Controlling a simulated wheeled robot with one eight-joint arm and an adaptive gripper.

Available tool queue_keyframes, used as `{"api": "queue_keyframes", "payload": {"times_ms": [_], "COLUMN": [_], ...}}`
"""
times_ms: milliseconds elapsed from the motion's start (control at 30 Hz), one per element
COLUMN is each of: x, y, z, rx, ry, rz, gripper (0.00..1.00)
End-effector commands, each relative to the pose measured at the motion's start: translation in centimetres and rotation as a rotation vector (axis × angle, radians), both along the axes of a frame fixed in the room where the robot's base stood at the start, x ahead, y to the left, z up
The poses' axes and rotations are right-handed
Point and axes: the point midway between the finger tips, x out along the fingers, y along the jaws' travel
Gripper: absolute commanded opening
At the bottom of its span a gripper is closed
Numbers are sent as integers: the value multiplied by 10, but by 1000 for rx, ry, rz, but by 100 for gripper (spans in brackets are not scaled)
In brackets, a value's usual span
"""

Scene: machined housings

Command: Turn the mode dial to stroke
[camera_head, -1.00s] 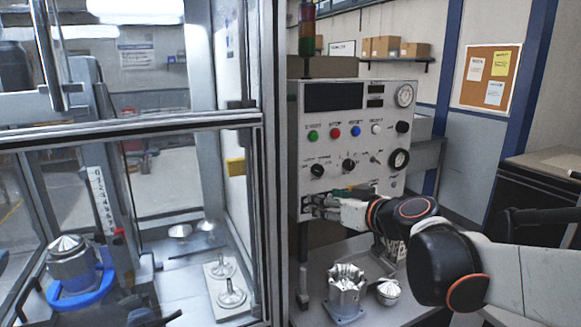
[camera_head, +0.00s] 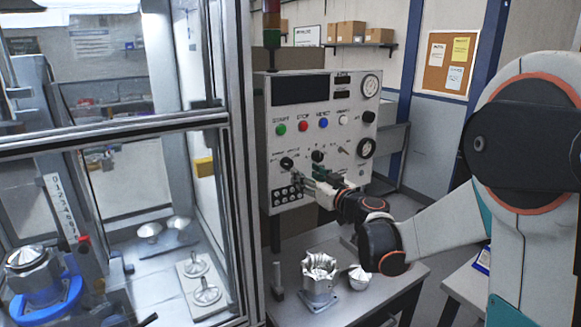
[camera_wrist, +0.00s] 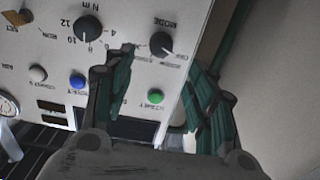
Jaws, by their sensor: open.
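The mode dial (camera_wrist: 161,44) is a black round knob under the printed word MODE in the wrist view, where the panel looks upside down. In the head view it is the leftmost black knob (camera_head: 287,163) in the panel's lower row. In the head view my gripper (camera_head: 312,182) is in front of the panel, below and right of the dial. I cannot tell how far the fingertips are from the panel.
The control panel (camera_head: 262,140) also carries an N m dial (camera_wrist: 88,28), close to the left finger, and green, red, blue and white buttons. A glazed enclosure (camera_head: 240,200) stands left. A metal housing (camera_head: 319,280) stands on the table below.

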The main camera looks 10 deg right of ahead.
Motion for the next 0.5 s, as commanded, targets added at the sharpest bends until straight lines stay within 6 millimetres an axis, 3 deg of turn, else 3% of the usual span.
{"api": "queue_keyframes", "payload": {"times_ms": [300,500], "x": [58,80], "y": [20,27], "z": [-1,-1], "rx": [0,0], "ry": [1,1], "rz": [2,2], "gripper": [51,51]}}
